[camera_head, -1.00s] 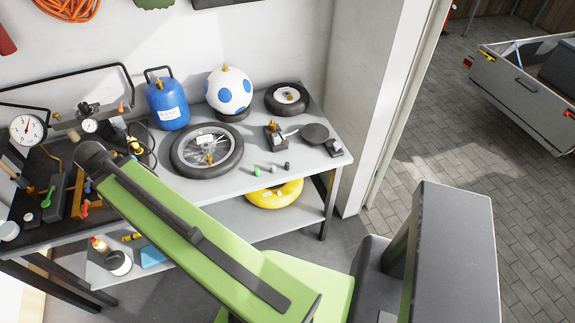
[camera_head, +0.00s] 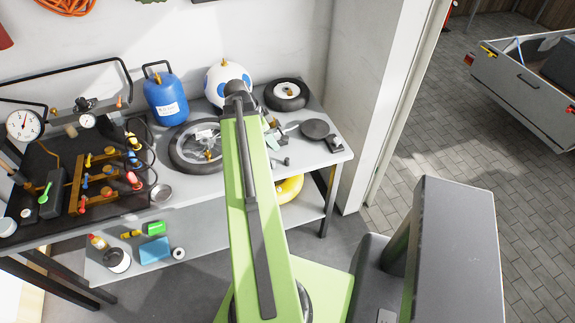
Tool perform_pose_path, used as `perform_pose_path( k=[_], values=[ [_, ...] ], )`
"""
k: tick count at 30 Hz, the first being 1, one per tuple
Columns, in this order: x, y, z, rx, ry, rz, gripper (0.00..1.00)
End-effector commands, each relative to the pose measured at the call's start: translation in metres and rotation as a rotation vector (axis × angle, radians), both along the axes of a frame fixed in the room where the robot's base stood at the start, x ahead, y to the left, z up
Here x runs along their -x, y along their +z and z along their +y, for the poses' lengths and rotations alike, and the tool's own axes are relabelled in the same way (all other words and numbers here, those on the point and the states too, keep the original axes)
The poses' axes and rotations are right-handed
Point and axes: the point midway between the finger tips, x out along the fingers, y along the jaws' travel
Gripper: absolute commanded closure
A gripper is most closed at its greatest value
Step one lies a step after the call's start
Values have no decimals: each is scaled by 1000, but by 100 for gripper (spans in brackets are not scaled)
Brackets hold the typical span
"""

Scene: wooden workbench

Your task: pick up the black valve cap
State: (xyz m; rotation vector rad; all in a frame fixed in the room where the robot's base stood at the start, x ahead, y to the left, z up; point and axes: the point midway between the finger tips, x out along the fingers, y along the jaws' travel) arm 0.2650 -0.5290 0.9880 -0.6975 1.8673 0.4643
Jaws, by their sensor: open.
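A small dark cap (camera_head: 287,161) stands on the grey bench top just right of my arm, near the front edge. It is too small to tell whether it is black or dark grey. The spots just left of it, where another dark cap and a green cap stood earlier, are largely covered by my green arm. My arm reaches up across the middle of the bench, its dark joint in front of the white and blue ball.
A spoked wheel (camera_head: 178,158) lies left of my arm, partly covered. A blue gas bottle (camera_head: 165,98), a small tyre (camera_head: 286,105) and a dark round disc (camera_head: 315,128) stand around. A manifold with colored valves (camera_head: 100,185) fills the left bench. A yellow ring (camera_head: 289,188) lies on the lower shelf.

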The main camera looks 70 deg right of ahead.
Motion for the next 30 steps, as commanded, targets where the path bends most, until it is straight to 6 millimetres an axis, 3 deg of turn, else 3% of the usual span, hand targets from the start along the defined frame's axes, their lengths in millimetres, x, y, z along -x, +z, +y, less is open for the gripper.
perform_pose_path(
  k=[1, 9, 12, 19, 27, 30],
  values=[
    [3, -23, -3, 0, -1, 0, 56],
    [21, -77, -18, -1, 0, 1, 56],
    [25, -87, -22, -1, 0, 1, 56],
    [27, -89, -24, -1, 1, 1, 56],
    [36, -132, -36, -1, 0, 1, 56],
    [39, -136, -38, 0, 0, 0, 56]
  ],
)
